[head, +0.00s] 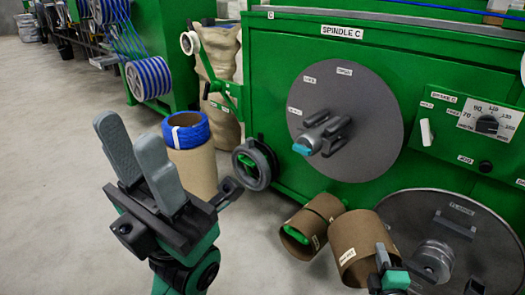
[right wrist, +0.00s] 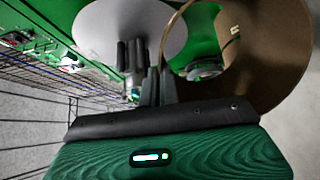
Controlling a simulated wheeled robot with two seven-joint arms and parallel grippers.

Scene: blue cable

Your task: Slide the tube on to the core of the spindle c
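Spindle C has a grey round disc (head: 365,105) on the green machine, with a dark core (head: 322,133) with a teal tip sticking out. In the right wrist view the disc (right wrist: 115,30) and core (right wrist: 130,60) show at upper left. A brown cardboard tube (head: 355,238) with a label is at lower right in the head view, below the disc. My right gripper (head: 383,262) is at its right rim. In the right wrist view its fingers (right wrist: 158,85) close on the wall of the tube (right wrist: 262,60). My left gripper (head: 130,135) is empty, its fingers apart.
Another brown tube (head: 318,218) with something green inside lies beside the held one. A large grey flange (head: 480,215) is at right. A standing brown roll with blue cable (head: 195,165) is behind my left gripper. A dark handwheel (head: 253,165) sits low on the machine.

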